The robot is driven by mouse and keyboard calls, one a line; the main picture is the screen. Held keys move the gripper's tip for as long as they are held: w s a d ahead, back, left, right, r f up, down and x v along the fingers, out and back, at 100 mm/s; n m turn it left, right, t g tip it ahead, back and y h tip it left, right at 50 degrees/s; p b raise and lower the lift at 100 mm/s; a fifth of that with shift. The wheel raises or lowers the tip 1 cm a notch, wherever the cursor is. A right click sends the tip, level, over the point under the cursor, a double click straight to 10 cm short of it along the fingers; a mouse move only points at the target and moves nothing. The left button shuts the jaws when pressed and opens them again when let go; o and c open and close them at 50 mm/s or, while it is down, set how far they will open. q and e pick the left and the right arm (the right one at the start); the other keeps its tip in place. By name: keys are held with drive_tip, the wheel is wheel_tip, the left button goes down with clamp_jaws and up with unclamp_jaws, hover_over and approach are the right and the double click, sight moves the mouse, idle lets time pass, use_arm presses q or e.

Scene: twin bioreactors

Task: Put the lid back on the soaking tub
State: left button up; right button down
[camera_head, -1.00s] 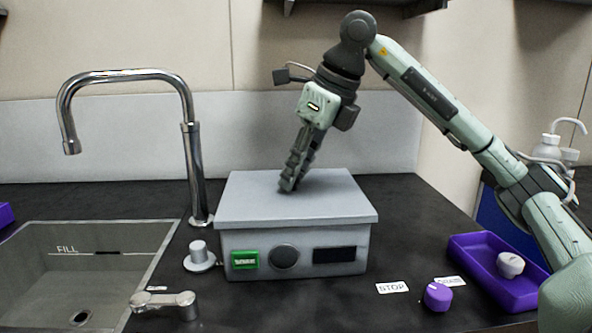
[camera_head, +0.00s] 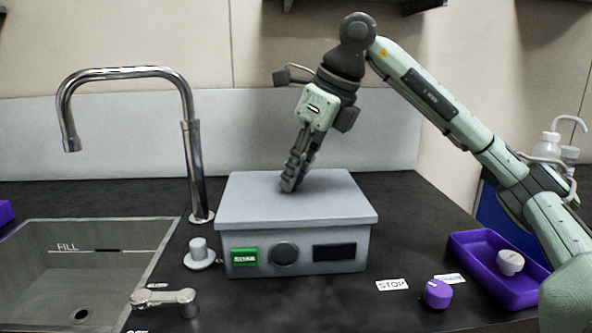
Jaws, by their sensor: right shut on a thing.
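The soaking tub (camera_head: 300,257) is a grey box on the dark counter, with a green display, a round dark knob and a dark panel on its front. Its flat grey lid (camera_head: 255,200) lies over the top and covers the opening. My right gripper (camera_head: 288,187) points down, tilted, with its fingertips at the middle of the lid. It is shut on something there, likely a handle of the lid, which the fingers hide. My left gripper is not in view.
A sink (camera_head: 85,275) with a tall chrome faucet (camera_head: 190,150) is on the left. A lever tap (camera_head: 165,298) and a small grey knob (camera_head: 199,252) stand near the tub. A purple tray (camera_head: 515,290) with a white-topped item and a purple knob (camera_head: 437,293) are at right.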

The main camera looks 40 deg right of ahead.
drive_tip(key=c, duration=0.8)
unclamp_jaws()
drive_tip(key=shift+r+p, duration=1.2)
drive_tip(key=shift+r, duration=2.35)
clamp_jaws()
